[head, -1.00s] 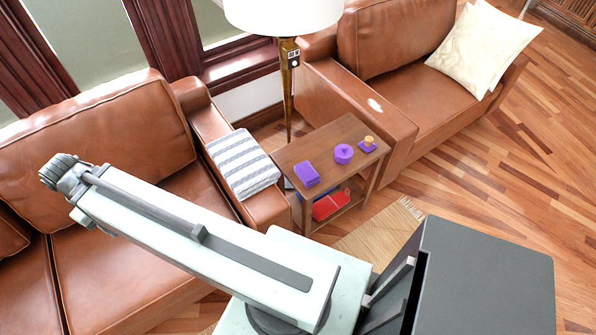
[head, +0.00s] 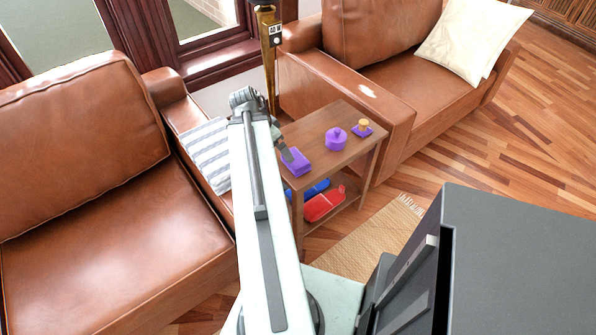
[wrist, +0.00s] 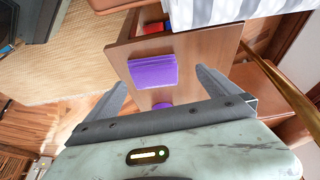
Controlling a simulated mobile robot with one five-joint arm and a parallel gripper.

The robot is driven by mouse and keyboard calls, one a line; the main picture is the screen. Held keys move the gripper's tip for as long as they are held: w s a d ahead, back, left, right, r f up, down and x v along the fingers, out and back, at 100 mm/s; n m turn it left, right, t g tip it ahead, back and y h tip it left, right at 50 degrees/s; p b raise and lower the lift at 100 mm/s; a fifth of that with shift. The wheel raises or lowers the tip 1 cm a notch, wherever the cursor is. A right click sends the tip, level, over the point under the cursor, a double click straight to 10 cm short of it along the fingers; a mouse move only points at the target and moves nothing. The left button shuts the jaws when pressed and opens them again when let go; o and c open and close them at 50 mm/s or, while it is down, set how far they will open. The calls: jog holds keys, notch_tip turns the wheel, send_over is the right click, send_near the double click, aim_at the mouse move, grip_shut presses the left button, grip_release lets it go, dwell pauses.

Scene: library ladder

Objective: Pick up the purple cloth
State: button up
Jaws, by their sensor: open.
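The purple cloth (head: 297,163) is a folded rectangular stack on the near left end of the wooden side table (head: 312,128). In the wrist view the cloth (wrist: 153,73) lies flat on the table, seen between my two spread fingers but beyond them. My gripper (wrist: 162,80) is open and empty. In the head view my gripper (head: 285,150) is just above and beside the cloth's far left edge, partly hiding it. How large the gap to the cloth is, I cannot tell.
A purple lidded pot (head: 336,140) and a small yellow cup (head: 363,123) on a purple saucer stand farther along the table. Red (head: 323,205) and blue (head: 316,187) items lie on the lower shelf.

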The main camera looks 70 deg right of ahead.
aim_at(297, 158)
jog(key=shift+m, duration=0.5)
jog(key=s+d+f+b, duration=0.2)
jog(key=s+f, duration=0.1)
jog(key=shift+s, duration=0.15)
jog(key=b+x, duration=0.1)
jog(key=x, duration=0.1)
jog(key=b+x, duration=0.1)
jog(key=b, duration=0.1)
jog(key=b+x, duration=0.2)
jog(key=shift+s+d+f, duration=0.1)
jog(key=shift+s+d, duration=0.2)
jog(key=shift+s, duration=0.15)
jog(key=c, duration=1.1)
notch_tip(297, 158, up, 10)
jog(key=p, duration=1)
jog(key=shift+r, duration=0.25)
